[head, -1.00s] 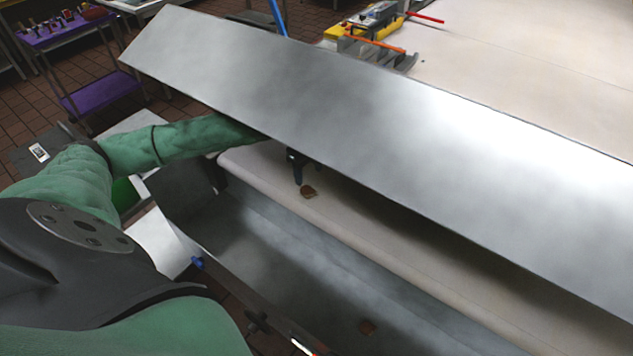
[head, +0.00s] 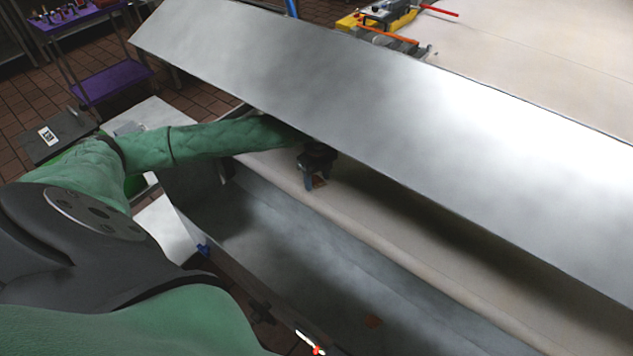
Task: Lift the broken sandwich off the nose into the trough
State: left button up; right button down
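The broken sandwich (head: 319,182) is a small brown piece on the rounded front nose of the cream belt, just below the metal cover's edge. My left gripper (head: 318,181) reaches under the cover from the left and points down at it. Its dark fingers stand apart, with the piece showing between them and partly hidden. I cannot tell whether they touch it. The grey trough (head: 270,235) runs below and in front of the nose. Another small brown piece (head: 374,321) lies in the trough. My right gripper is not in view.
A long sloping metal cover (head: 400,120) hangs over the belt (head: 450,270), close above my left forearm. A yellow device (head: 385,18) stands on the cream surface behind. A purple cart (head: 105,80) stands at the back left. The trough is mostly empty.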

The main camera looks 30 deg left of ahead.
pick_arm(q)
jog(key=c, duration=0.8)
jog(key=shift+r, duration=0.15)
